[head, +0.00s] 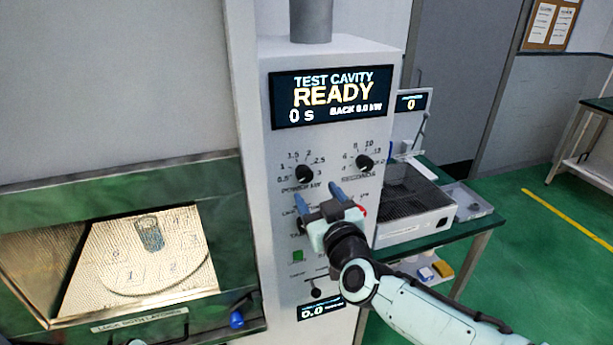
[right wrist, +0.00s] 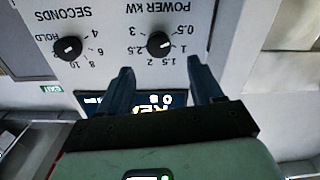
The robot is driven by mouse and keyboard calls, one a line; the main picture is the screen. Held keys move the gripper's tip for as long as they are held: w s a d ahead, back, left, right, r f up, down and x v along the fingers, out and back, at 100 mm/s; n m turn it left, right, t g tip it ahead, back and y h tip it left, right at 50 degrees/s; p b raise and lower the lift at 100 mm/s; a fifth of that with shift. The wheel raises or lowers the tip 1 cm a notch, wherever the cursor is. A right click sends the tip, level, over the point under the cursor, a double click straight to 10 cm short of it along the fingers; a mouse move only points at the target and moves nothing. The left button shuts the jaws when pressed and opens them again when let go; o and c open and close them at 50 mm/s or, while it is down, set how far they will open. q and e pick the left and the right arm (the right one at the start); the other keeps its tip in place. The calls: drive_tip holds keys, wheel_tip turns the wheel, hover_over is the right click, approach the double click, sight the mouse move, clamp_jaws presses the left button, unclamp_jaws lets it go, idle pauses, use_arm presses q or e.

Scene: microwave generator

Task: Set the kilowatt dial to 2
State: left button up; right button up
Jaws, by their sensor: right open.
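The kilowatt dial (head: 304,174) is a round black knob labelled POWER KW on the light grey panel, with printed values from 0.5 to 3. In the right wrist view the dial (right wrist: 159,44) appears upside down, ahead of the gap between my fingers. Its pointer setting is too small to read surely. My right gripper (head: 318,196) is open and empty, with its blue fingers just below the dial in the head view. The fingers (right wrist: 160,68) look apart from the dial. My left gripper is not in view.
The black SECONDS dial (head: 364,163) is close by on the right. A display (head: 332,97) above reads READY. My right gripper covers some lower controls; a green button (head: 297,256) shows. At left, a lit cavity holds a clear vessel (head: 151,233). A bench (head: 470,226) stands at right.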

sight(306, 176)
drive_tip(key=p+x, duration=0.1)
drive_tip(key=x, duration=0.7)
drive_tip(key=shift+d, duration=0.1)
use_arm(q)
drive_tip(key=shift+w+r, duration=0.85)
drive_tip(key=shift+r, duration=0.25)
use_arm(e)
drive_tip(key=c, duration=1.1)
